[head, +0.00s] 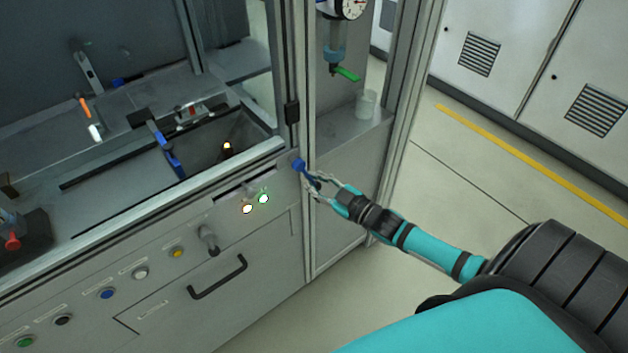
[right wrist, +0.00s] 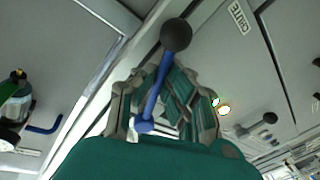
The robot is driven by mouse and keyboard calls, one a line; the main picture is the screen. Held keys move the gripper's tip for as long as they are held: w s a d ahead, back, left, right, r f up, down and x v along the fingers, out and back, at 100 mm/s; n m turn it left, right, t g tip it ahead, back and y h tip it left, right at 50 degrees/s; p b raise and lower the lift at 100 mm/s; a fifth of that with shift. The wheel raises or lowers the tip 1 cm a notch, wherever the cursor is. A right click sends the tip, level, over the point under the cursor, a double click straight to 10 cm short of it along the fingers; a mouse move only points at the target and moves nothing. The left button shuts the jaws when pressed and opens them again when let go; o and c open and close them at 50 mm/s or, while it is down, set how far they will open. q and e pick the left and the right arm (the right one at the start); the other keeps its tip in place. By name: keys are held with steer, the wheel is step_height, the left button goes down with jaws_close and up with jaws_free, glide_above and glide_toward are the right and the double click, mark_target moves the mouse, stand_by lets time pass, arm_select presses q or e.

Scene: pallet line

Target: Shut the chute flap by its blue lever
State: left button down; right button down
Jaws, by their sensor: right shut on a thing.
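The blue lever (head: 309,175) sits at the right end of the machine's front panel, beside the corner post. It runs down and to the right from its round blue hub (head: 298,163). My right gripper (head: 318,184) is at the lever, with its fingers closed around the rod. In the right wrist view the blue rod (right wrist: 157,88) lies between the fingers, with a dark ball knob (right wrist: 176,34) at one end. My left gripper is not in view.
A dark slot (head: 243,188) and two lit lamps (head: 255,203) are on the panel left of the lever. A gauge (head: 352,7) and green-handled valve (head: 346,74) stand right of the post.

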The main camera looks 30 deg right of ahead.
steer(key=shift+a, duration=0.15)
steer(key=a+m, duration=0.1)
steer(key=m, duration=0.1)
steer(key=a+m, duration=0.1)
steer(key=m, duration=0.1)
steer(key=shift+s+a+f+t, duration=0.1)
steer(key=shift+a+f+t, duration=0.2)
steer(key=shift+f+t, duration=0.1)
steer(key=a+m, duration=0.1)
steer(key=m, duration=0.2)
steer(key=shift+a+t, duration=0.4)
steer(key=shift+s+a+r+m+t+h+p, duration=0.2)
steer(key=shift+a+m, duration=0.3)
steer(key=shift+m, duration=0.45)
steer(key=shift+w+a+r+m+t+h+p, duration=0.1)
steer(key=shift+a+m+h+p, duration=0.3)
steer(key=shift+m, duration=0.55)
steer(key=shift+a, duration=0.15)
steer(key=c, duration=1.4)
jaws_free()
steer(key=shift+s, duration=0.15)
steer(key=v, duration=1.1)
steer(key=shift+s, duration=0.4)
